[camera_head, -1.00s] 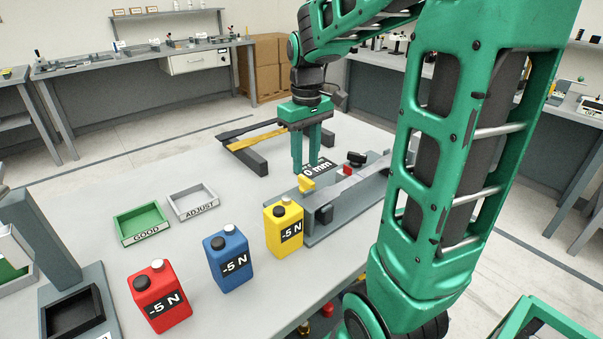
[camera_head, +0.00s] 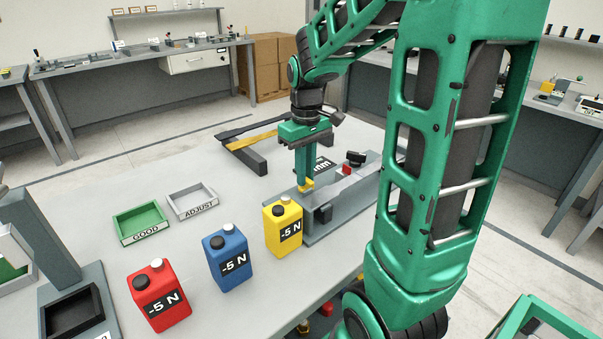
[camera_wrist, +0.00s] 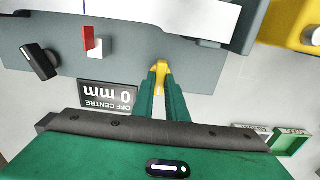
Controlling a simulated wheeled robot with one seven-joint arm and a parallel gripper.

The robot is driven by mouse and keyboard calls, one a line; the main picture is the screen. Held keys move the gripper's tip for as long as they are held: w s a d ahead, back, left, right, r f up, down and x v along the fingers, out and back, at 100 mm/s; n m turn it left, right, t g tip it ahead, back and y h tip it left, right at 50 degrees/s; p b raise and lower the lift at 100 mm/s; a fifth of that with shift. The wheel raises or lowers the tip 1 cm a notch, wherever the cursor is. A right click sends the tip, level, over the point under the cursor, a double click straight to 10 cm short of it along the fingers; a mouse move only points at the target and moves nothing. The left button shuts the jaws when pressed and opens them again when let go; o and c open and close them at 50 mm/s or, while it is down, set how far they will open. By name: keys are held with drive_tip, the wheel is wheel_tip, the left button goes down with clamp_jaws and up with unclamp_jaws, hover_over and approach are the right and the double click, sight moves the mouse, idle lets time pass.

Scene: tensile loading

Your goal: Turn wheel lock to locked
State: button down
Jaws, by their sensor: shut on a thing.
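My gripper (camera_head: 304,184) points down at the grey fixture (camera_head: 345,207) and is shut on a small yellow lever (camera_wrist: 161,67). In the wrist view its green fingers (camera_wrist: 161,84) close on either side of the lever, whose tip shows beyond them. Only a little of the lever (camera_head: 307,187) shows at the fingertips in the head view. A black knob (camera_wrist: 38,62) and a red-and-white piece (camera_wrist: 92,42) sit on the same fixture. No label marks any of these as the wheel lock.
A display (camera_wrist: 108,97) reading "OFF CENTRE 0 mm" lies beside the fixture. Yellow (camera_head: 283,228), blue (camera_head: 228,262) and red (camera_head: 160,297) "-5 N" canisters stand in front and left. Green GOOD (camera_head: 141,224) and grey ADJUST (camera_head: 192,203) trays lie left, with clear table around them.

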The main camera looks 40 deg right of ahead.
drive_tip(key=shift+m, duration=0.3)
drive_tip(key=m, duration=1.2)
drive_tip(key=shift+m, duration=2.4)
drive_tip(key=shift+w+a+r, duration=0.1)
drive_tip(key=c, duration=1.8)
unclamp_jaws()
drive_tip(key=shift+o, duration=0.2)
wheel_tip(320, 180, up, 11)
drive_tip(key=shift+f, duration=0.2)
